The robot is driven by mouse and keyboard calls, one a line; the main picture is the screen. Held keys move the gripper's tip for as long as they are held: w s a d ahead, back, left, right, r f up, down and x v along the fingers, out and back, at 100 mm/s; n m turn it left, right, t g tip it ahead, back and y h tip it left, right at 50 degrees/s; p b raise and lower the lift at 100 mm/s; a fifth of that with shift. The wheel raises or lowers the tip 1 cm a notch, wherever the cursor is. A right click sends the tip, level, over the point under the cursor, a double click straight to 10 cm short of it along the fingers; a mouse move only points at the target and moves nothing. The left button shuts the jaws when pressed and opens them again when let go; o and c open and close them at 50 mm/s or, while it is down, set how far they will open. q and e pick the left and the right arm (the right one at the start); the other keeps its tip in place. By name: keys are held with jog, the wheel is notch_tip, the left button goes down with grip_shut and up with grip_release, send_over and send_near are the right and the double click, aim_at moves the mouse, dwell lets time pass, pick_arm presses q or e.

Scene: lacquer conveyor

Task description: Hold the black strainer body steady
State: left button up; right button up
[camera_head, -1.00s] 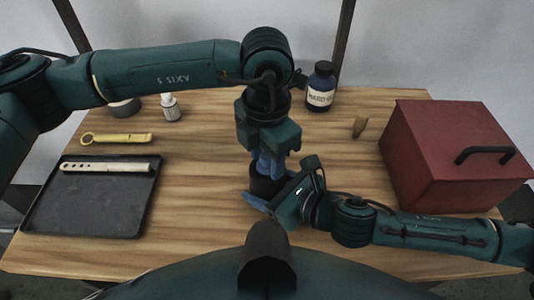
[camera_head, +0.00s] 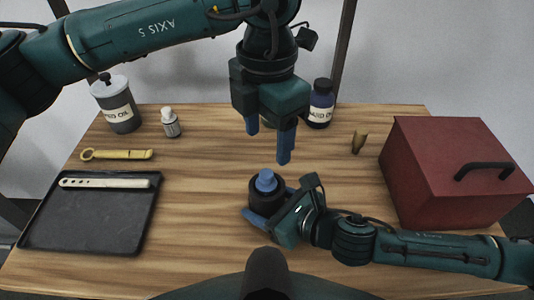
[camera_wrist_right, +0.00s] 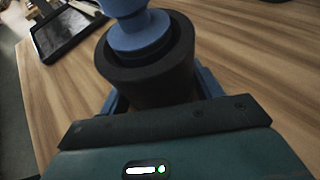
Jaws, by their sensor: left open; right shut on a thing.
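The black strainer body (camera_head: 266,196) stands upright on the wooden table, with a blue stepped part (camera_head: 265,181) seated in its open top. My right gripper (camera_head: 263,216) is shut on the strainer body low on its side. In the right wrist view the black cylinder (camera_wrist_right: 150,80) sits between the blue fingers, and the blue part (camera_wrist_right: 140,35) rises from its top. My left gripper (camera_head: 269,143) is open and empty, pointing down above the strainer body and apart from it.
A black tray (camera_head: 85,225) with a pale perforated bar (camera_head: 105,183) lies at left, a brass wrench (camera_head: 118,154) behind it. An oil canister (camera_head: 117,105), a small white-capped bottle (camera_head: 171,124) and a dark bottle (camera_head: 320,105) stand at the back. A red box (camera_head: 440,170) stands right, near a small brass piece (camera_head: 358,141).

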pick_arm(q)
jog(key=shift+r, duration=0.95)
pick_arm(e)
jog(key=o, duration=1.3)
jog(key=shift+c, duration=0.2)
jog(key=v, duration=1.2)
